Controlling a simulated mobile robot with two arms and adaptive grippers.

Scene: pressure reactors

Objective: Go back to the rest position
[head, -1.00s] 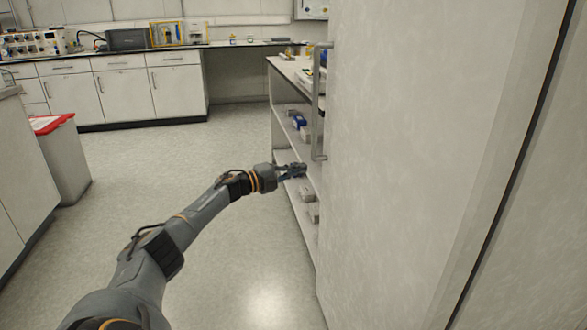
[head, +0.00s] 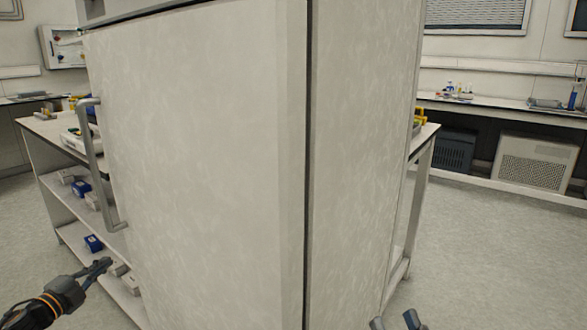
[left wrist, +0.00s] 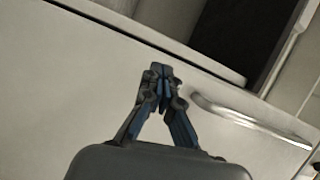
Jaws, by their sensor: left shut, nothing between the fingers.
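My left gripper (head: 103,266) is low at the left of the head view, in front of the shelf unit and below the door handle. In the left wrist view its fingertips (left wrist: 160,76) meet, with nothing visible between them. A pale panel and a metal handle (left wrist: 245,116) lie beyond the fingers there; the fingers look apart from the handle. My right gripper (head: 395,322) shows only as two separated finger ends at the bottom edge of the head view, with no object seen between them. The rest of it is cut off.
A tall white cabinet (head: 200,150) fills the middle, close ahead, with a vertical handle (head: 88,160) on its left. A shelf unit (head: 60,215) with small boxes stands behind it at left. Open floor (head: 490,250) lies at right, before a bench (head: 510,105).

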